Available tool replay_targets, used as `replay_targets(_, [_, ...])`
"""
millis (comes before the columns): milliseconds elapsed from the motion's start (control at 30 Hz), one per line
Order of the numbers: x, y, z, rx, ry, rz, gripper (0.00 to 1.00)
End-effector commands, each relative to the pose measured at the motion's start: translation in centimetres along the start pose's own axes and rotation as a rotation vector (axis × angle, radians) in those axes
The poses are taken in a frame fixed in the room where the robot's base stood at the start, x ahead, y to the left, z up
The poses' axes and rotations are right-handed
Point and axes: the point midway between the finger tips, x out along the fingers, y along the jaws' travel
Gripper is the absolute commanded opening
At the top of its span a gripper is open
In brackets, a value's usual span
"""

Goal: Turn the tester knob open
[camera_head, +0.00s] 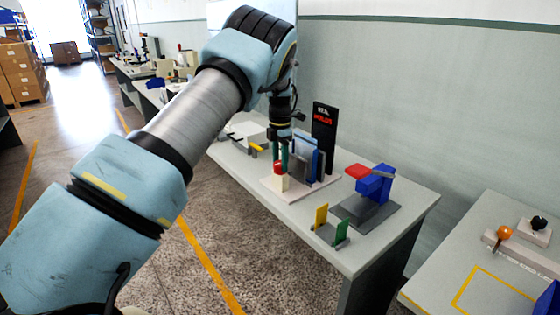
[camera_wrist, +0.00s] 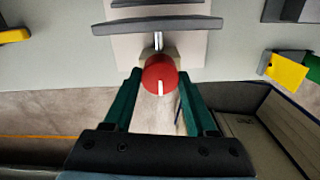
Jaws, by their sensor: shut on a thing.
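The red tester knob (camera_wrist: 158,70) is round, with a white line on its face that runs towards the bottom of the wrist view. It sits on a metal shaft at a pale block. My gripper (camera_wrist: 160,78) has its green fingers on both sides of the knob and is shut on it. In the head view the knob (camera_head: 280,167) shows red at the front of the tester, below my gripper (camera_head: 284,160). The tester has a pale base plate (camera_head: 297,192) with upright grey and blue panels. Part of the knob is hidden by the fingers.
A black sign (camera_head: 323,140) stands behind the tester. To its right are a blue device with a red end (camera_head: 374,184) and a yellow and green holder (camera_head: 330,232). A second table (camera_head: 480,255) stands at the right. The floor in front is clear.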

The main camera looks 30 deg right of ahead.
Motion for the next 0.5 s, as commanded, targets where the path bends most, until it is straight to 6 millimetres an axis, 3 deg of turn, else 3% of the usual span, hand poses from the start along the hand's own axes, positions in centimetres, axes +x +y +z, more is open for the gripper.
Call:
replay_targets(233, [-0.09, 0.03, 0.1, -0.001, -0.003, 0.001, 0.01])
replay_targets(267, [-0.09, 0.02, 0.1, -0.001, -0.003, 0.001, 0.58])
replay_targets(500, [-0.05, 0.02, 0.05, 0.0, -0.002, 0.001, 0.85])
